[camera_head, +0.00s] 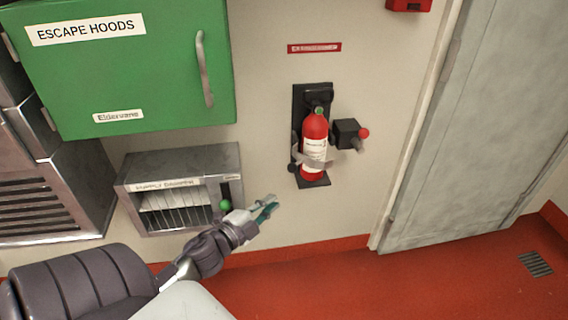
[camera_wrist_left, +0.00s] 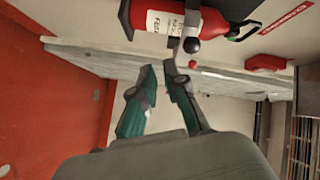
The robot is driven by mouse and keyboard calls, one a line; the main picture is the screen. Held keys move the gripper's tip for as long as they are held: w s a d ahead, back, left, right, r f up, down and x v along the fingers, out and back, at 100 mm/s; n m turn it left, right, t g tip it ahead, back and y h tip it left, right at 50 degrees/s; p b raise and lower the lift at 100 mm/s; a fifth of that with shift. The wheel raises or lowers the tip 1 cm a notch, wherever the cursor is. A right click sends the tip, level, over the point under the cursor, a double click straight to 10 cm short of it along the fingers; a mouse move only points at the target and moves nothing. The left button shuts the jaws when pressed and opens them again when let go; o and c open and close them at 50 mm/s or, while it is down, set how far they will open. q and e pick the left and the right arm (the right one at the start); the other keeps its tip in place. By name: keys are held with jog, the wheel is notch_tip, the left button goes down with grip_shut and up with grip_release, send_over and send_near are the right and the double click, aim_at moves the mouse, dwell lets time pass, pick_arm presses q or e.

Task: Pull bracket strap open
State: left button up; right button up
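A red fire extinguisher (camera_head: 314,140) stands upright in a black wall bracket (camera_head: 298,105). A grey strap (camera_head: 313,162) crosses its lower body, and a black knob (camera_head: 292,168) sits at the bracket's left side. My left gripper (camera_head: 268,207) is below and left of the extinguisher, apart from it. In the left wrist view, the gripper (camera_wrist_left: 163,72) has its fingers spread with nothing between them, and the extinguisher (camera_wrist_left: 165,20) lies beyond the fingertips at the top. The strap shows partly there beside a dark round knob (camera_wrist_left: 191,45). My right gripper is not in view.
A black box with a red knob (camera_head: 364,132) juts from the wall right of the extinguisher. A green escape hoods cabinet (camera_head: 160,70) and a metal damper box (camera_head: 150,170) are at left. A grey door (camera_head: 470,130) stands at right. The red floor (camera_head: 330,285) is clear.

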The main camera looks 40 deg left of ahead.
pick_arm(q)
jog(key=d+y, duration=0.1)
jog(key=d, duration=0.1)
jog(key=w+d+f+m+y+b, duration=0.1)
jog(key=d, duration=0.1)
jog(key=w+d+f+y, duration=0.1)
jog(key=d+y, duration=0.1)
jog(key=shift+d+b, duration=0.3)
jog(key=shift+d, duration=0.05)
grip_shut()
jog(key=d+r+y, duration=0.4)
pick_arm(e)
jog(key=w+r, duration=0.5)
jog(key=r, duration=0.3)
pick_arm(q)
jog(key=w+a+r, duration=0.1)
jog(key=w+a, duration=0.7)
jog(key=shift+a+r+m+g+p, duration=0.15)
jog(key=shift+r+m+g+p, duration=0.2)
jog(key=shift+p, duration=0.1)
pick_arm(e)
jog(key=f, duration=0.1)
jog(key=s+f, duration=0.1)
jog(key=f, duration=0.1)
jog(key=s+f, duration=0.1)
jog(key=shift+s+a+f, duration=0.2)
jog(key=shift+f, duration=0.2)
